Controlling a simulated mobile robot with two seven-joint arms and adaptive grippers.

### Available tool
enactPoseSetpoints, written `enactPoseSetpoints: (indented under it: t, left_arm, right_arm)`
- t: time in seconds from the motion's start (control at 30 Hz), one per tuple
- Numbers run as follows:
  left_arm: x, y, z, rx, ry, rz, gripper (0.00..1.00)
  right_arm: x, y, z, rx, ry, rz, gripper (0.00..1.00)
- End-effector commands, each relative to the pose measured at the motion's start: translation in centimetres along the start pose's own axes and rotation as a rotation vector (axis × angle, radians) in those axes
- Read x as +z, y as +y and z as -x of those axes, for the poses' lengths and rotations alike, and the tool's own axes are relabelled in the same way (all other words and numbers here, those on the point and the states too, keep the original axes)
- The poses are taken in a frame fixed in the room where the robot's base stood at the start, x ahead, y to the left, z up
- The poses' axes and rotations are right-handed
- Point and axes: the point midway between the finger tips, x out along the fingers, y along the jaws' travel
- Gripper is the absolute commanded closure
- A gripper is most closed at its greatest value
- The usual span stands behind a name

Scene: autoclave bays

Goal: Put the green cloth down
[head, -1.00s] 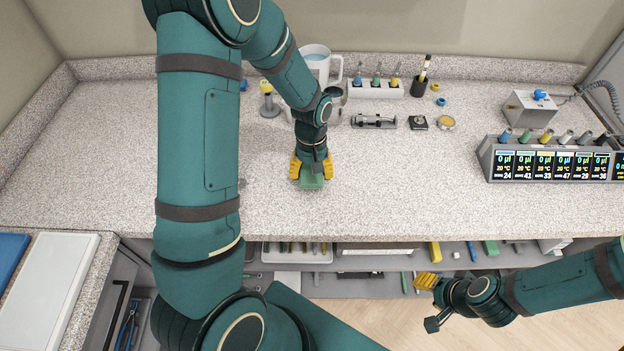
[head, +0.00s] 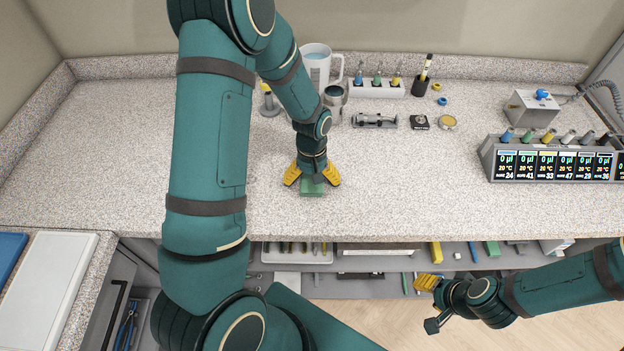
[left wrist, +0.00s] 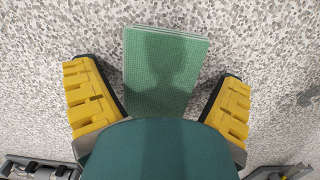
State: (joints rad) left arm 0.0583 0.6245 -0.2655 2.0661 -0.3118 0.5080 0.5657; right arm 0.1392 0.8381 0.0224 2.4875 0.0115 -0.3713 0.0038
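The green cloth (head: 312,189) is a small folded rectangle lying flat on the speckled counter, near its front edge. It also shows in the left wrist view (left wrist: 164,75), between and beyond the yellow fingers, with the gripper's shadow on it. My left gripper (head: 312,180) is over the cloth with its yellow fingers spread wide. In the left wrist view the fingers (left wrist: 158,105) stand apart from the cloth on both sides. My right gripper (head: 428,304) is at the lower right, over the floor in front of the counter, away from the cloth; its finger opening is unclear.
Behind the left arm stand a white jug (head: 318,62), a metal cup (head: 335,100) and a white rack (head: 376,88) with several bottles. A pipette display unit (head: 552,160) is at the right. The counter (head: 400,190) right of the cloth is clear. A shelf with tools lies below the front edge.

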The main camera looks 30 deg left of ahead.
Motion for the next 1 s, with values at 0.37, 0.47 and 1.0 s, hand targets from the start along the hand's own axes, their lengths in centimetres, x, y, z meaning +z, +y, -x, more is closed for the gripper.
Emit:
enactPoseSetpoints:
  t: [0.37,0.47,1.0]
  left_arm:
    - [0.0,0.1,1.4,0.002,0.004,0.001,0.05]
    - [-0.1,0.1,3.2,0.003,0.006,0.0,0.05]
    - [0.0,0.0,12.2,0.001,0.002,0.0,0.05]
  right_arm:
    - [-0.1,-0.2,0.7,-0.002,0.001,0.0,0.53]
    - [-0.1,-0.3,0.8,-0.002,0.0,0.001,0.53]
    - [-0.2,-0.5,1.6,-0.003,0.0,0.0,0.53]
